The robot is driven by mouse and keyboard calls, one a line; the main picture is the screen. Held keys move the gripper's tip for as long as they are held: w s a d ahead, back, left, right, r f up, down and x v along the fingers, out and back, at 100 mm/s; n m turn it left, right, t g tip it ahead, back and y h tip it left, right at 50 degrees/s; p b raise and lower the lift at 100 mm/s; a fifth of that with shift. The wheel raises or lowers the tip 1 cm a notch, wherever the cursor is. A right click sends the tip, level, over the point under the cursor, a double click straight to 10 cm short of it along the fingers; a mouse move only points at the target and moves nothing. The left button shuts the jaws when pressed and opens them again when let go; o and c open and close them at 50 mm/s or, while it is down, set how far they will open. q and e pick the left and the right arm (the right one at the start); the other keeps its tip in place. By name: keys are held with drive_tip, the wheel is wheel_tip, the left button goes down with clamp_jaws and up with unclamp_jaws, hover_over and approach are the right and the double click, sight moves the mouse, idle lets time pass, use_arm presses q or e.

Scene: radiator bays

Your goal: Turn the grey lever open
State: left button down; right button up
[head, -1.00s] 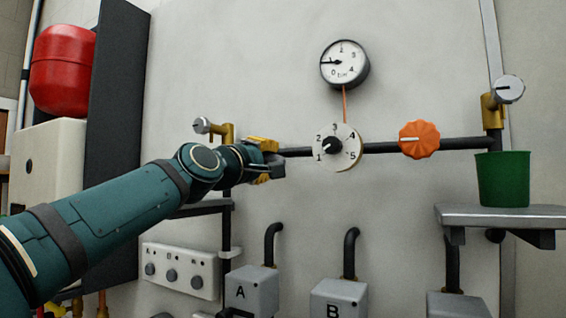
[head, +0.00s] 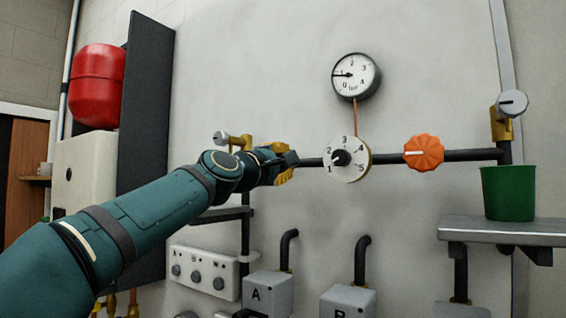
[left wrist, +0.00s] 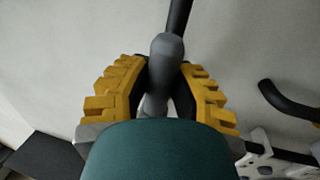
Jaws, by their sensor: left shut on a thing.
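In the left wrist view the grey lever (left wrist: 166,60) stands between the two yellow-backed fingers of my left gripper (left wrist: 165,90), which is shut on it. In the head view my left gripper (head: 287,165) is at the left end of the black horizontal pipe (head: 312,161). There the gripper and arm hide most of the lever; only a dark grey part shows at the fingertips. My right gripper is in neither view.
Right along the pipe sit a numbered white dial (head: 347,160) and an orange knob (head: 424,153). A gauge (head: 356,76) hangs above. A green cup (head: 508,193) stands on a grey shelf (head: 470,229). Boxes A (head: 268,290) and B (head: 348,300) are below.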

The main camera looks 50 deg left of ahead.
use_arm(q)
drive_tip(key=shift+r, duration=0.1)
drive_tip(key=c, duration=0.8)
unclamp_jaws()
drive_tip(key=v, duration=1.2)
drive_tip(key=shift+s, duration=0.1)
